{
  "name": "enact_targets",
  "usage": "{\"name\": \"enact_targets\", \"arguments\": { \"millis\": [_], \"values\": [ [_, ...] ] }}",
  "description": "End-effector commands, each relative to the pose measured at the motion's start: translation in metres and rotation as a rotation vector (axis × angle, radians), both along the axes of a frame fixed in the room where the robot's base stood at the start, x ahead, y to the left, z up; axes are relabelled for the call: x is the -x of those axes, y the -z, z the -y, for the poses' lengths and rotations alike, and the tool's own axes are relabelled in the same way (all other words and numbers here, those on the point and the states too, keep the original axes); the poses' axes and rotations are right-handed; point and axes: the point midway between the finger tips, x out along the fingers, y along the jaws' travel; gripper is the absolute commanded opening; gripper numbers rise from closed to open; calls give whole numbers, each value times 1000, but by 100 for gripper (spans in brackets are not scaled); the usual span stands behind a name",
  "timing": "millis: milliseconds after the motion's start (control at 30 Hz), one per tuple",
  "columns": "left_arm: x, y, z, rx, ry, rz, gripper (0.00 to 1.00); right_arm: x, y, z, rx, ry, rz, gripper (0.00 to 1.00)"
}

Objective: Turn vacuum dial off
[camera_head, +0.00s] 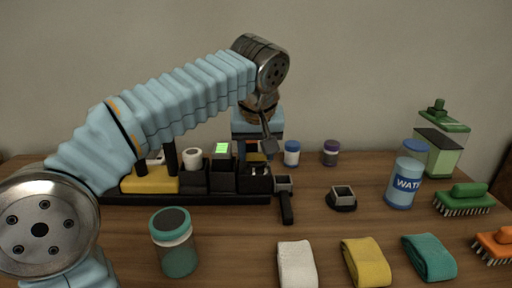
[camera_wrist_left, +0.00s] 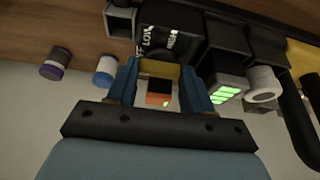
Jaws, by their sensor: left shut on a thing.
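The vacuum's black dial box (camera_head: 255,184) stands at the right end of a black base on the table. In the left wrist view the box (camera_wrist_left: 172,42) shows white lettering, of which "LOW" can be read. My left gripper (camera_head: 256,158) points down above this box. The dial's pointer setting cannot be read. An orange and black piece with a green light shows between the fingers. My right gripper is not in view.
Left of the box stand a dark block with a green display (camera_head: 222,150), a white roll (camera_head: 192,158) and a yellow block (camera_head: 150,182). A black-handled tool (camera_head: 286,205) lies close on the right. Jars, brushes and folded cloths occupy the right and front.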

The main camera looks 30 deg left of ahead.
Motion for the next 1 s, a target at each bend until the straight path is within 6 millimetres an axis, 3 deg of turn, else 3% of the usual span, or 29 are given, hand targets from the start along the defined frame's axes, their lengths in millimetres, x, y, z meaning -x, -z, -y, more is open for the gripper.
{"name": "enact_targets", "arguments": {
  "millis": [367,400,467,767,867,1000],
  "values": [
    [0,0,0,1,-6,1,20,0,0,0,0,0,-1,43],
    [0,0,0,1,-6,1,54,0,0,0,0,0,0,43],
    [0,0,0,1,-6,1,62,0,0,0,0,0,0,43],
    [0,-2,0,1,-5,1,62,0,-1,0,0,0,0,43],
    [3,-11,2,1,-3,3,62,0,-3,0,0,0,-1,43],
    [11,-38,8,2,-3,3,62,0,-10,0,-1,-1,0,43]
  ]
}}
